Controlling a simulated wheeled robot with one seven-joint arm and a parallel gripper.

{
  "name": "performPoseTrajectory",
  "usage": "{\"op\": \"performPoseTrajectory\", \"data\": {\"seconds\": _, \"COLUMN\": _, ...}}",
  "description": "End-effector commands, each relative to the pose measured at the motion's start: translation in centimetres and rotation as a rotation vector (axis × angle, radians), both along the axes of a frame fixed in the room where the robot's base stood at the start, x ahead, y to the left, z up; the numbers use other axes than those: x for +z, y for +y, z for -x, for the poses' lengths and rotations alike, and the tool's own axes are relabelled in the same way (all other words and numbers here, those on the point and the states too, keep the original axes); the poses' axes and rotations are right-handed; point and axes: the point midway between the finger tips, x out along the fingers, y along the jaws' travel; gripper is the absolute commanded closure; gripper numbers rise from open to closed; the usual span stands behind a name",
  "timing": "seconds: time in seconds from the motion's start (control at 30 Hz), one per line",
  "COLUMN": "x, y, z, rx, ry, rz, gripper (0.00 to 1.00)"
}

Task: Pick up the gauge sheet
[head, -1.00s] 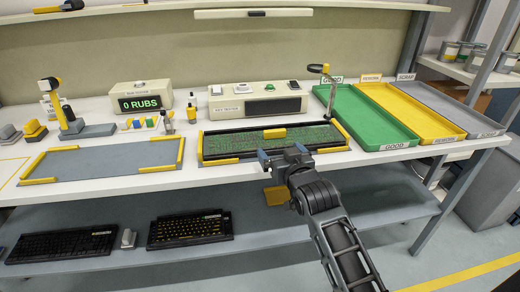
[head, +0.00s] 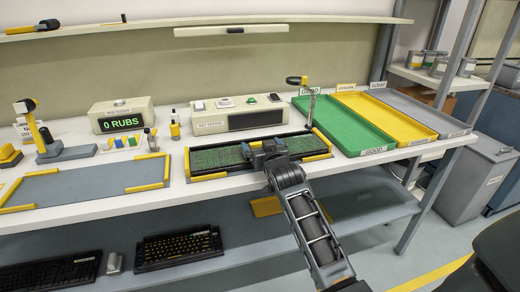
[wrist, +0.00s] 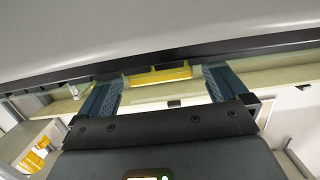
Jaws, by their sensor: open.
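The gauge sheet appears to be the green patterned sheet (head: 215,158) lying in a black frame with yellow corner pieces on the bench. My gripper (head: 268,147) is in front of its right half in the head view and hides part of it. I cannot tell the height between them. In the wrist view my gripper (wrist: 158,88) is open, with its two dark fingers wide apart. A yellow bar (wrist: 157,75) shows between the fingers, with no finger touching it; I cannot tell whether it belongs to the sheet.
Behind the frame stands a beige tester box (head: 240,118). A lamp-like post (head: 310,105) stands at the frame's back right. Green (head: 342,127), yellow (head: 385,118) and grey (head: 425,115) trays lie to the right. An empty grey mat (head: 85,185) lies left. Keyboards rest on the lower shelf.

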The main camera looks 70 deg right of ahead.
Motion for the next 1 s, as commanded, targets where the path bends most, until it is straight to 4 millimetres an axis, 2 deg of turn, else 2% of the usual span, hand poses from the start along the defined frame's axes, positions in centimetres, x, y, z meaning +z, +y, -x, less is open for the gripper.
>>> {"op": "performPoseTrajectory", "data": {"seconds": 0.23, "x": -0.02, "y": -0.07, "z": -0.07, "rx": 0.000, "ry": 0.000, "rz": 0.000, "gripper": 0.02}}
{"op": "performPoseTrajectory", "data": {"seconds": 0.9, "x": 0.04, "y": -0.05, "z": -0.07, "rx": 0.001, "ry": -0.002, "rz": 0.000, "gripper": 0.66}}
{"op": "performPoseTrajectory", "data": {"seconds": 1.0, "x": 0.04, "y": -0.05, "z": -0.07, "rx": 0.001, "ry": -0.002, "rz": 0.000, "gripper": 0.67}}
